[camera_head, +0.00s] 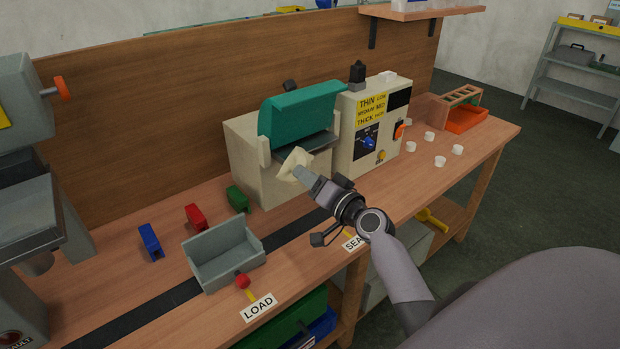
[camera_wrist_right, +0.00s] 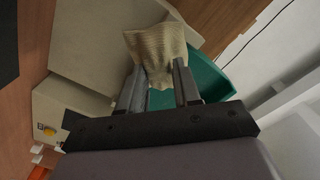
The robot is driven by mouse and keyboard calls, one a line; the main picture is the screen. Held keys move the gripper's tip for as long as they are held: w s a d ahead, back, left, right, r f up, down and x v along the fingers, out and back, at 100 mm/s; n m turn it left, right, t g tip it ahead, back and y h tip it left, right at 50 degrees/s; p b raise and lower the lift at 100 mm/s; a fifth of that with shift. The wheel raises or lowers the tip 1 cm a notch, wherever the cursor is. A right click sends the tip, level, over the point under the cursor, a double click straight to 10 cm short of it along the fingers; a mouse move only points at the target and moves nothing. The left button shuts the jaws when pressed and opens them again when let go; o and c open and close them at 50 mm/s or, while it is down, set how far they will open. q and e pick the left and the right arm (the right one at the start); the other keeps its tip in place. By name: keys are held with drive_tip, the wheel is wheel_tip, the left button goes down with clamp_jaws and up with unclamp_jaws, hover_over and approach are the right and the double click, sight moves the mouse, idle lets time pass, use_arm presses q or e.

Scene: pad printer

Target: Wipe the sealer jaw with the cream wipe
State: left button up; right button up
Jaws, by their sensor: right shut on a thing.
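The sealer (camera_head: 240,150) is a cream box on the bench with a raised green upper jaw (camera_head: 305,108). A dark plate (camera_head: 306,143) shows below the jaw. The cream wipe (camera_head: 295,163) is at the front of the sealer, and it also shows in the right wrist view (camera_wrist_right: 158,52). My right gripper (camera_head: 308,176) is shut on the wipe, with its fingers (camera_wrist_right: 158,78) on the wipe's lower edge. Whether the wipe touches the jaw I cannot tell. The green jaw (camera_wrist_right: 208,80) shows behind the fingers in the right wrist view. My left gripper is not in view.
A control box (camera_head: 370,125) with a thickness dial stands right of the sealer. White round pieces (camera_head: 440,161) and an orange bin (camera_head: 466,119) lie farther right. A grey tray (camera_head: 225,256) and blue, red and green blocks (camera_head: 150,240) are at the left front.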

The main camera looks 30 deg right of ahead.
drive_tip(key=shift+w, duration=0.8)
